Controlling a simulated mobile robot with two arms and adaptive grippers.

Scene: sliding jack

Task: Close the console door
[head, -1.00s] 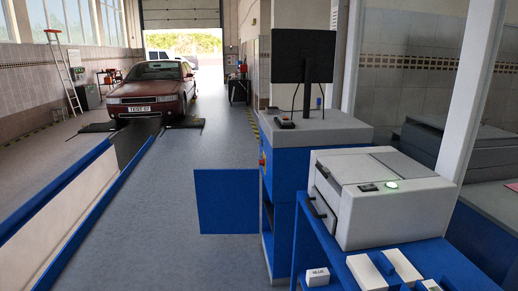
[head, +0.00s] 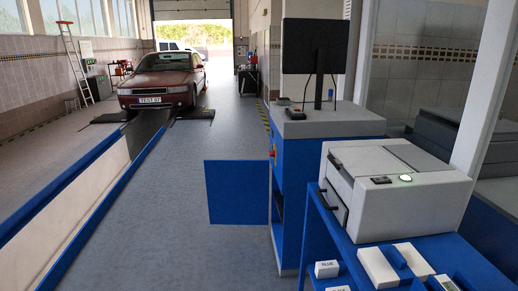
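The blue console (head: 298,165) stands right of centre in the head view, with a grey top that carries a monitor (head: 315,47). Its blue door (head: 236,192) stands open, swung out to the left of the console over the floor. The console's front opening is seen only at a steep angle, as a dark narrow gap beside the door. Neither of my grippers shows in the head view.
A blue table (head: 385,260) with a white printer (head: 395,190) and small boxes (head: 327,269) stands close at right, beside the console. The grey floor (head: 160,225) left of the door is clear up to a blue-edged pit. A red car (head: 160,85) stands behind.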

